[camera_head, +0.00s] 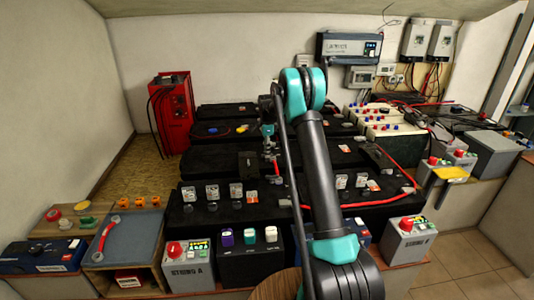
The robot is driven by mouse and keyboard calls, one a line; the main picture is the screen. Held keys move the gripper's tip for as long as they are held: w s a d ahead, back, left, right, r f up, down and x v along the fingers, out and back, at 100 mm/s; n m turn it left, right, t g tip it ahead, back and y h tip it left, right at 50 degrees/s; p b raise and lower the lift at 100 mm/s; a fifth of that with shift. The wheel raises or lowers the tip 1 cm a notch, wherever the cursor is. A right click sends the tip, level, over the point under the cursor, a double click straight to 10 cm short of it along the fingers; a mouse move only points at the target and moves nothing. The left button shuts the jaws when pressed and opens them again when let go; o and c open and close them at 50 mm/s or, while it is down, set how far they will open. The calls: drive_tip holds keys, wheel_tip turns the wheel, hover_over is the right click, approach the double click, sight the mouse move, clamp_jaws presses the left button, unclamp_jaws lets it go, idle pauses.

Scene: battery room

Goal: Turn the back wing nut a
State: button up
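I cannot make out with certainty which small part is the back wing nut; small orange parts (140,202) stand in a row at the left, and their shape is too small to name surely. Small blue (222,129) and yellow (241,129) parts sit on a black battery row to the left of my wrist. My gripper (271,158) points down over the black battery rows near the middle. It is small and dark against them, so its fingers and anything between them are not clear.
A red charger (172,112) stands at the back left. Grey boxes marked String A (190,268) stand at the front. A red wrench (105,238) lies on a blue-grey mat (130,245). A red cable (400,165) curves over the batteries at the right.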

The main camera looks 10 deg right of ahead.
drive_tip(key=shift+f, duration=0.5)
clamp_jaws()
